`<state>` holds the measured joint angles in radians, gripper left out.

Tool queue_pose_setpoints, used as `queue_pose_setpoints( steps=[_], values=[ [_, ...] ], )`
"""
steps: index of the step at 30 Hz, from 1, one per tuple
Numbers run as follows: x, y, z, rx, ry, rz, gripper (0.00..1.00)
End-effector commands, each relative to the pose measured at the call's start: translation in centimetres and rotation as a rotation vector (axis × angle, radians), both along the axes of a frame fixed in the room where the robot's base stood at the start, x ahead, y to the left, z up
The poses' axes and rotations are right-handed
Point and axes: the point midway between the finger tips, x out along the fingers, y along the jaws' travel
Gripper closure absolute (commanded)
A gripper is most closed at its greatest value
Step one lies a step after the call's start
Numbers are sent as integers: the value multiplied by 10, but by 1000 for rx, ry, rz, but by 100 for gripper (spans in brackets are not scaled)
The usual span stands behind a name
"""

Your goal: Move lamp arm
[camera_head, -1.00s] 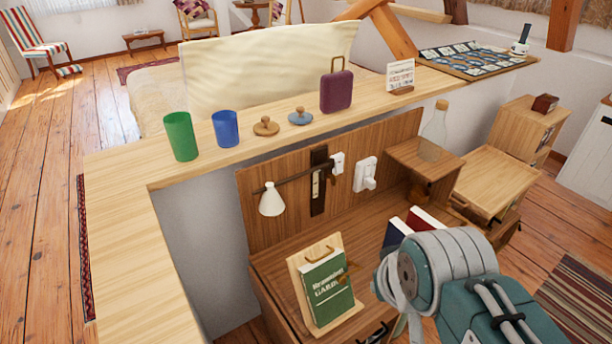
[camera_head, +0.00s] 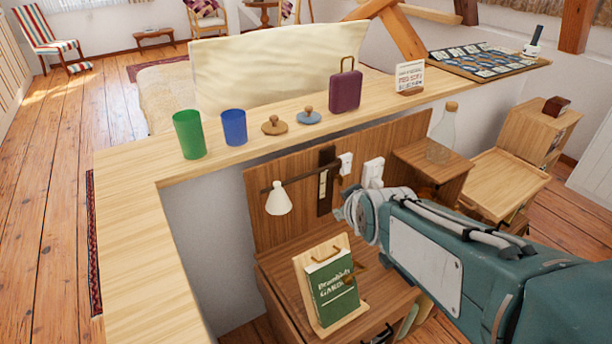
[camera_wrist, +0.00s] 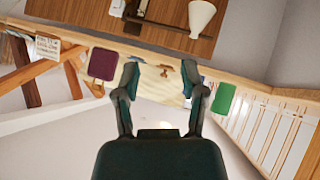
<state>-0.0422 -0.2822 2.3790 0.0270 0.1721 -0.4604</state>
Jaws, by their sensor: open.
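The wall lamp has a white cone shade (camera_head: 278,200) hanging at the left end of a thin dark lamp arm (camera_head: 300,180). The lamp arm joins a dark upright mount (camera_head: 326,184) on the wooden back panel. In the wrist view, the white shade (camera_wrist: 202,17) and part of the lamp arm (camera_wrist: 155,24) show at the top edge, beyond the fingertips. My gripper (camera_wrist: 161,80) is open and empty there, apart from the lamp. In the head view my arm ends right of the lamp mount, and its fingers cannot be made out.
A green book (camera_head: 332,284) on a wooden stand is below the lamp. The ledge (camera_head: 215,158) above holds a green cup (camera_head: 188,134), a blue cup (camera_head: 233,127), two lids and a purple case (camera_head: 345,90). A glass bottle (camera_head: 441,135) stands on the right shelf.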

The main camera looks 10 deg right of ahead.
Motion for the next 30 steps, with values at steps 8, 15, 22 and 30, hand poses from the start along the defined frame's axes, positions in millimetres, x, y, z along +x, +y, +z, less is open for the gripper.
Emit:
queue_pose_setpoints(
  steps=[8,15,22,30],
  values=[
    [70,10,-21,-159,-176,125,46],
    [119,19,-44,-317,-333,207,46],
    [155,28,-72,-486,-479,260,46],
    [180,37,-110,-702,-640,293,46]
  ],
)
